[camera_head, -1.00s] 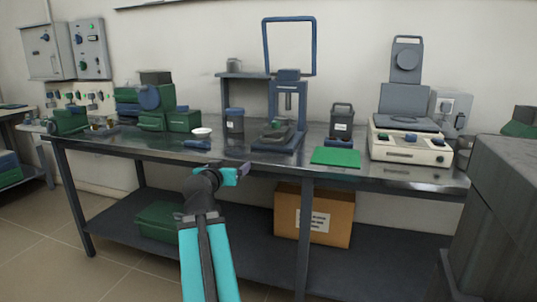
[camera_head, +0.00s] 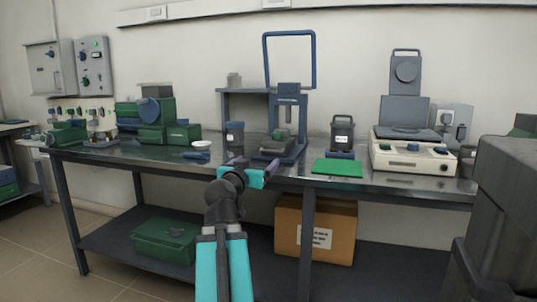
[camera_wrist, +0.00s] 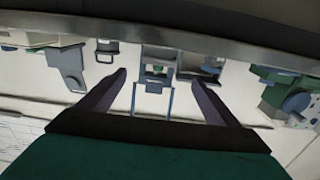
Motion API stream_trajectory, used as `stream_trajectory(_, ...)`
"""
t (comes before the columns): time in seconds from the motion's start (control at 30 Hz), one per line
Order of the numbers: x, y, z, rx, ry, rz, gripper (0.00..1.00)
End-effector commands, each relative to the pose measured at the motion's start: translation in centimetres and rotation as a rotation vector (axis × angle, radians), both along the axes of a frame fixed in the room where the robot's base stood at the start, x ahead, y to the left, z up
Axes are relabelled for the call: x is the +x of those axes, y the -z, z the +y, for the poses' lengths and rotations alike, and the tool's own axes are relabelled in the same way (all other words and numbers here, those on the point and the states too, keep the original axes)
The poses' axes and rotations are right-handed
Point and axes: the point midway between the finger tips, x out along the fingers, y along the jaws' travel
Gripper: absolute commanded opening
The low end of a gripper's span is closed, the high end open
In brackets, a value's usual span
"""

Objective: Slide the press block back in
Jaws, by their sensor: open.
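The blue press (camera_head: 302,118) stands on the bench, with a tall blue open frame above it. A dark grey-green block (camera_head: 276,145) sits low at the front of the press; I take it to be the press block. My gripper (camera_head: 257,169) is at the bench's front edge, in front of the press and a little left of it, apart from the block. In the wrist view, where the scene is upside down, the two dark fingers (camera_wrist: 160,76) are spread with nothing between them. The press (camera_wrist: 157,68) shows beyond and between them; its block cannot be made out clearly there.
The metal bench (camera_head: 228,168) has its front edge just beyond my arm. Left of the press are a small blue-grey canister (camera_head: 235,135) and a white bowl (camera_head: 201,144). Right are a dark handled container (camera_head: 342,132), a green mat (camera_head: 338,168) and a beige instrument (camera_head: 412,153).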

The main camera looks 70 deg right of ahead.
Motion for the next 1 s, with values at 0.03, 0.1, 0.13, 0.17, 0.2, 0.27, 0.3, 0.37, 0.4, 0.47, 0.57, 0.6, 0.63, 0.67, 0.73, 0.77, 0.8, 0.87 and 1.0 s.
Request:
stream_trajectory(0.03, 0.0, -0.1, -0.1, 0.0, 0.0, 0.0, 0.84)
stream_trajectory(0.1, 0.0, -0.1, -0.2, 0.0, 0.0, 0.0, 0.84)
stream_trajectory(0.13, 0.0, -0.2, -0.3, 0.0, 0.0, 0.0, 0.84)
stream_trajectory(0.17, 0.0, -0.2, -0.4, 0.0, 0.0, 0.0, 0.84)
stream_trajectory(0.2, 0.0, -0.2, -0.5, 0.0, 0.0, 0.001, 0.84)
stream_trajectory(0.27, 0.1, -0.3, -0.8, 0.0, 0.001, 0.001, 0.84)
stream_trajectory(0.3, 0.1, -0.3, -1.0, 0.001, 0.001, 0.002, 0.84)
stream_trajectory(0.37, 0.1, -0.3, -1.4, 0.002, 0.001, 0.001, 0.84)
stream_trajectory(0.4, 0.1, -0.3, -1.6, 0.002, 0.001, 0.001, 0.84)
stream_trajectory(0.47, 0.2, -0.4, -2.0, 0.001, 0.0, 0.0, 0.84)
stream_trajectory(0.57, 0.2, -0.3, -2.7, 0.002, 0.001, 0.002, 0.84)
stream_trajectory(0.6, 0.2, -0.3, -2.9, 0.002, 0.001, 0.002, 0.84)
stream_trajectory(0.63, 0.1, -0.3, -2.9, 0.001, 0.001, 0.001, 0.84)
stream_trajectory(0.67, 0.1, -0.3, -2.9, 0.001, 0.002, 0.0, 0.84)
stream_trajectory(0.73, 0.1, -0.3, -3.1, 0.0, 0.003, 0.001, 0.84)
stream_trajectory(0.77, 0.1, -0.3, -3.1, 0.0, 0.004, 0.001, 0.84)
stream_trajectory(0.8, 0.1, -0.3, -3.2, -0.001, 0.004, 0.0, 0.84)
stream_trajectory(0.87, 0.1, -0.4, -3.3, -0.001, 0.005, 0.0, 0.84)
stream_trajectory(1.0, 0.1, -0.4, -3.6, -0.001, 0.008, 0.0, 0.84)
